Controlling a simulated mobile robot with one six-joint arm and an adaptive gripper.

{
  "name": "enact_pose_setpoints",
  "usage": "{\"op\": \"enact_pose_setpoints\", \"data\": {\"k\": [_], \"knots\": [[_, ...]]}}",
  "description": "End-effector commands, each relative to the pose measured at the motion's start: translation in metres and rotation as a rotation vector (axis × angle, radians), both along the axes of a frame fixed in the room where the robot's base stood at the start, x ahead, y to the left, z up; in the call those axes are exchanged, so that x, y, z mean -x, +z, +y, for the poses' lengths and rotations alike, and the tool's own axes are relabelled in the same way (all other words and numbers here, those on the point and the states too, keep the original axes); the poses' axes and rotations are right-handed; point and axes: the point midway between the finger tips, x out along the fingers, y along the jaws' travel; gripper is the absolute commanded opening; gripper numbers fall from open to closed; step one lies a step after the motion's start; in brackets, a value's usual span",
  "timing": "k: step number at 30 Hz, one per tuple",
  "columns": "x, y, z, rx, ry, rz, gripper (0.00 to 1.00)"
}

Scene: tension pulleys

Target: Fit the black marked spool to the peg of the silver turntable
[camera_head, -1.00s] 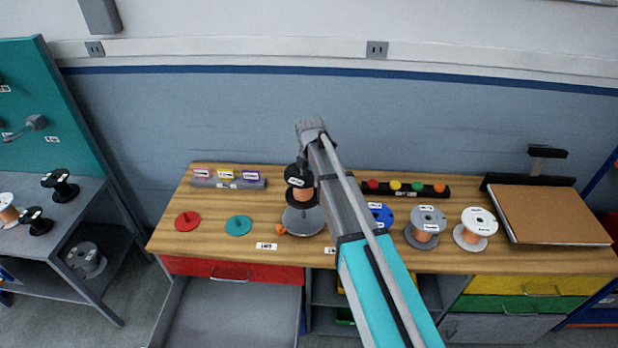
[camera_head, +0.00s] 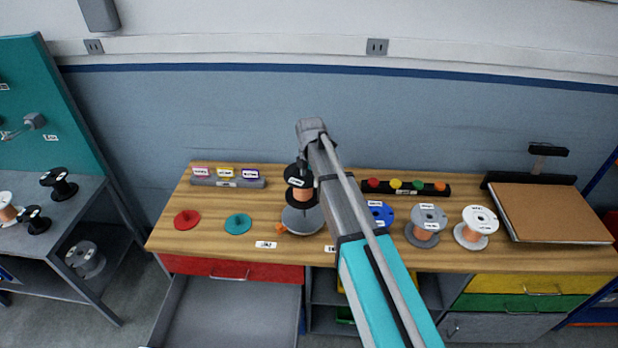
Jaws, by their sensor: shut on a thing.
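The black marked spool (camera_head: 300,177), with copper wire and a white label on its top flange, is upright over the silver turntable (camera_head: 303,220). I cannot tell whether it touches the turntable or how far it is down the peg. The peg is hidden by the spool. My gripper (camera_head: 304,163) is shut on the top of the spool; its fingers are small and partly hidden by my arm. An orange part (camera_head: 282,229) shows at the turntable's left edge.
Red (camera_head: 187,220) and teal (camera_head: 238,224) discs lie to the left. Blue (camera_head: 380,214), grey (camera_head: 428,219) and white (camera_head: 478,220) spools stand to the right. A labelled block (camera_head: 228,183) and a strip with coloured knobs (camera_head: 405,188) are behind. A drawer (camera_head: 230,312) is open below.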

Motion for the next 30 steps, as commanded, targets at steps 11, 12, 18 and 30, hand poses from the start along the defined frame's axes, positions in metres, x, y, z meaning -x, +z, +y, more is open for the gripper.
{"op": "enact_pose_setpoints", "data": {"k": [11,12,18,30], "knots": [[0.000,-0.001,0.000,-0.001,0.000,-0.001,0.17],[0.000,-0.002,0.000,-0.001,0.000,-0.001,0.17],[0.000,-0.006,0.000,-0.001,0.000,-0.001,0.17],[0.000,-0.016,0.000,-0.001,0.000,-0.001,0.17]]}}
